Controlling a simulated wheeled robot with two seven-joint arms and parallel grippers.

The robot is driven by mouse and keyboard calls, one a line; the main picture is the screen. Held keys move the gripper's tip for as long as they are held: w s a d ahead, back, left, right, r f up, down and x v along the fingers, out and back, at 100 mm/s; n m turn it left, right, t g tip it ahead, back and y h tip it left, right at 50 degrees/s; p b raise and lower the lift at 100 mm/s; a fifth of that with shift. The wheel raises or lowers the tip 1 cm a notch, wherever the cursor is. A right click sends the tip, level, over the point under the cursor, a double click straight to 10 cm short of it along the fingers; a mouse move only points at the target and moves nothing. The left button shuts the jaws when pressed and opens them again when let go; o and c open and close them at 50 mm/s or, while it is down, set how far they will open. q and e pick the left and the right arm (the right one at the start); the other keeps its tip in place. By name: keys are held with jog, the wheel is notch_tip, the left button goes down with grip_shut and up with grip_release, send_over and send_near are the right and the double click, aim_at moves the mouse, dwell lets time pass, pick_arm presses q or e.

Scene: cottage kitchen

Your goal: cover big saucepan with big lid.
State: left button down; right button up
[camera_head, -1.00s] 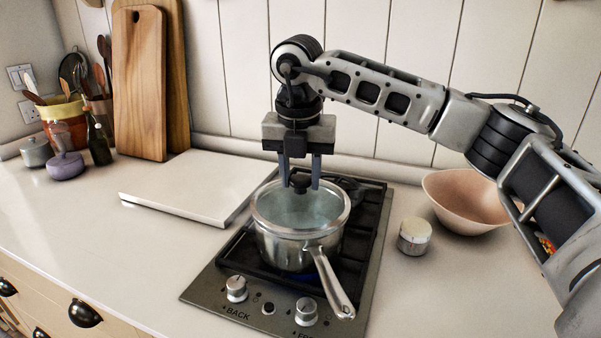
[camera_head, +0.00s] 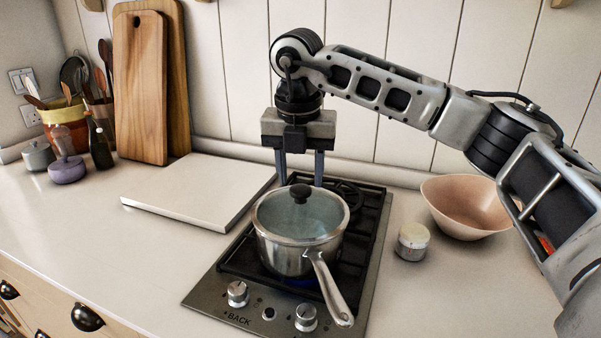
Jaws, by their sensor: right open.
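The big saucepan (camera_head: 285,260) stands on the hob, its handle pointing to the front right. The big lid (camera_head: 283,219), clear glass with a metal rim and a black knob (camera_head: 300,193), lies on top of the saucepan and looks seated on its rim. My right gripper (camera_head: 300,184) is open, pointing down just behind the knob, with its two fingers apart and nothing between them. The fingertips are partly hidden behind the lid and knob. My left gripper is not in view.
The saucepan is on a black-grated hob (camera_head: 225,287) with knobs in front. A white board (camera_head: 200,190) lies to the left. A small white-topped jar (camera_head: 413,242) and a pink bowl (camera_head: 466,205) stand to the right. Wooden boards (camera_head: 140,90) lean on the wall.

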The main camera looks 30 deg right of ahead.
aim_at(300, 191)
jog(key=shift+s+a+r+p, duration=0.15)
jog(key=shift+r+p, duration=0.75)
jog(key=shift+r, duration=0.55)
jog(key=shift+s+a+r+p, duration=0.1)
jog(key=shift+r+p, duration=0.75)
jog(key=shift+r, duration=0.8)
jog(key=shift+s+r, duration=0.15)
jog(key=shift+r, duration=0.8)
